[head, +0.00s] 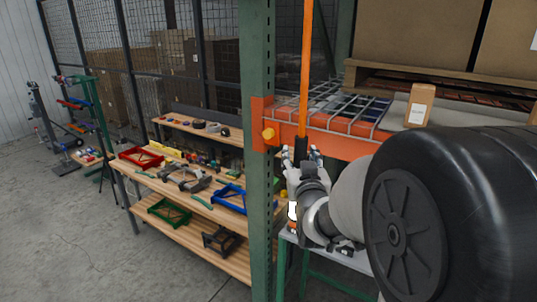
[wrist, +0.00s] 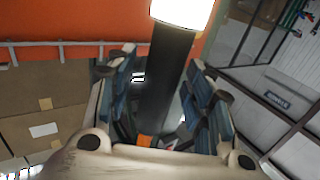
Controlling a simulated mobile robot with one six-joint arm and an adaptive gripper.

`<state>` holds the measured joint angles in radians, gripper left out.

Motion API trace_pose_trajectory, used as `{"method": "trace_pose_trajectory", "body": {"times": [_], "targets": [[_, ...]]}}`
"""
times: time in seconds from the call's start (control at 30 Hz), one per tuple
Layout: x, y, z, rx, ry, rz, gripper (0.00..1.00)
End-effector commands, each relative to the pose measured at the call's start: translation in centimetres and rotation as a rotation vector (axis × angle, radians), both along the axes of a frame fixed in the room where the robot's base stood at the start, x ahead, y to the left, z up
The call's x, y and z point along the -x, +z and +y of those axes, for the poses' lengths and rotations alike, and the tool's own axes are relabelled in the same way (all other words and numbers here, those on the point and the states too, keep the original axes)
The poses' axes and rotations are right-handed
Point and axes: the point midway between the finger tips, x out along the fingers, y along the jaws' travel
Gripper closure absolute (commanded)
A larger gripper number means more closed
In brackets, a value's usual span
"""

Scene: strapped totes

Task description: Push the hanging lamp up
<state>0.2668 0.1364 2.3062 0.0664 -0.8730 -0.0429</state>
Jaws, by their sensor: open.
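The hanging lamp has a black body (head: 301,148) below a long orange vertical piece (head: 305,70), in front of the rack's orange beam. In the wrist view its black body (wrist: 168,80) runs between my fingers, with a glowing white end (wrist: 182,10) at the top and orange at the bottom. My gripper (head: 301,157) is open, with one finger on each side of the black body. In the wrist view the gripper (wrist: 162,62) shows gaps beside the body; I cannot tell whether a finger touches it. My gripper and arm hide part of the lamp's lower body in the head view.
A green rack post (head: 258,200) stands close left of my gripper. The orange beam (head: 340,143) and wire shelf (head: 345,108) are close behind it, with a small box (head: 419,105) on the shelf. A workbench (head: 190,237) with trays stands left; open floor lies beyond.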

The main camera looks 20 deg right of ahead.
Motion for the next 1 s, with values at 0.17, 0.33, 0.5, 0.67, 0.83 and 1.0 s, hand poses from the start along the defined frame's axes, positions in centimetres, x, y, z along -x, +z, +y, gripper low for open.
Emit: {"method": "trace_pose_trajectory", "body": {"times": [0.17,0.33,0.5,0.67,0.83,1.0], "targets": [[0.00,0.00,-0.01,0.000,0.000,0.000,0.52],[0.02,0.00,0.00,0.000,0.000,0.000,0.63],[0.03,0.00,0.00,0.000,0.000,0.000,0.74],[0.03,0.01,0.00,0.000,0.000,0.000,0.85],[0.03,0.01,0.00,0.000,0.000,0.000,0.96],[0.03,0.01,0.00,0.000,0.000,0.000,1.00]]}}
